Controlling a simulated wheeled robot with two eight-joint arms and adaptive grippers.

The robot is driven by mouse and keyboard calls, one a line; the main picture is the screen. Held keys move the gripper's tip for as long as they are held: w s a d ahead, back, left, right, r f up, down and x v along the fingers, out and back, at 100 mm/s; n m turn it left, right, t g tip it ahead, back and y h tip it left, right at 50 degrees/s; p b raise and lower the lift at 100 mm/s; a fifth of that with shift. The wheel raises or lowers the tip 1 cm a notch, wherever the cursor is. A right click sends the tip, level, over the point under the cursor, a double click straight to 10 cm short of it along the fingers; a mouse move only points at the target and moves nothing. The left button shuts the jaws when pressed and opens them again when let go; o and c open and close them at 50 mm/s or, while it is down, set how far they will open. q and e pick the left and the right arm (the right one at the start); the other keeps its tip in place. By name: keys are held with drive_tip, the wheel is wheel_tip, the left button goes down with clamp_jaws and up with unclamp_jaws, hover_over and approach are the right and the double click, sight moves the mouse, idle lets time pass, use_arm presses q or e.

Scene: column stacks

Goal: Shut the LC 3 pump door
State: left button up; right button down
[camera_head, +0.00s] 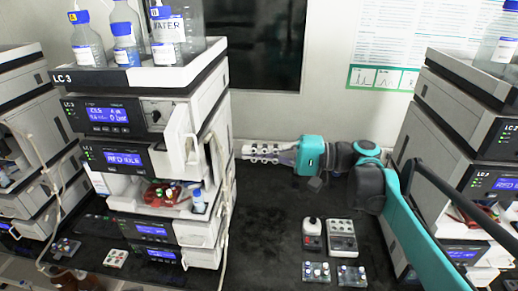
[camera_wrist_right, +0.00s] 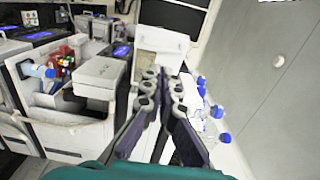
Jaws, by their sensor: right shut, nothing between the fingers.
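The LC 3 stack (camera_head: 92,78) stands at the left in the head view. Its pump module (camera_head: 104,118), with a blue lit display, is near the top. A white door panel (camera_head: 180,140) at the module's right front stands open, swung outward. My right gripper (camera_head: 247,152) is to the right of the stack, its fingers shut and empty, pointing left toward the door side. In the right wrist view the shut fingers (camera_wrist_right: 163,76) point at a pale upright panel (camera_wrist_right: 160,42), which looks like the door; I cannot tell whether they touch it. My left gripper is out of view.
Bottles (camera_head: 166,40) stand on top of the stack. An open bay with red parts (camera_head: 165,193) and a small bottle (camera_head: 198,202) lies below the pump. Small vial racks (camera_head: 315,271) and a grey box (camera_head: 342,237) lie on the black bench (camera_head: 270,215). Another stack stands right.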

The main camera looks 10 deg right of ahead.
drive_tip(key=p, duration=0.1)
approach(172, 155)
drive_tip(key=w, duration=0.3)
drive_tip(key=shift+a+f, duration=0.1)
drive_tip(key=shift+a, duration=0.2)
drive_tip(key=shift+a, duration=0.15)
drive_tip(key=shift+s+a+m+t, duration=0.2)
drive_tip(key=shift+a+m+t, duration=0.1)
drive_tip(key=shift+a+t, duration=0.1)
drive_tip(key=shift+s+a+m+t+h+p, duration=0.1)
drive_tip(key=shift+a+m+t+h+p, duration=0.3)
drive_tip(key=shift+a+m+t, duration=0.15)
drive_tip(key=a, duration=0.1)
drive_tip(key=a+m+t, duration=0.1)
drive_tip(key=a, duration=0.1)
drive_tip(key=a+t+h, duration=0.1)
drive_tip(key=shift+s+a, duration=0.3)
drive_tip(key=shift+s, duration=0.05)
drive_tip(key=w+a+m+t+h+b, duration=0.1)
drive_tip(key=w+a+m+t+h, duration=0.2)
drive_tip(key=w+a, duration=0.5)
drive_tip(key=a+t, duration=0.1)
drive_tip(key=a, duration=0.3)
drive_tip(key=shift+a+m+h, duration=0.2)
drive_tip(key=shift+m+h, duration=0.15)
drive_tip(key=shift+h, duration=0.05)
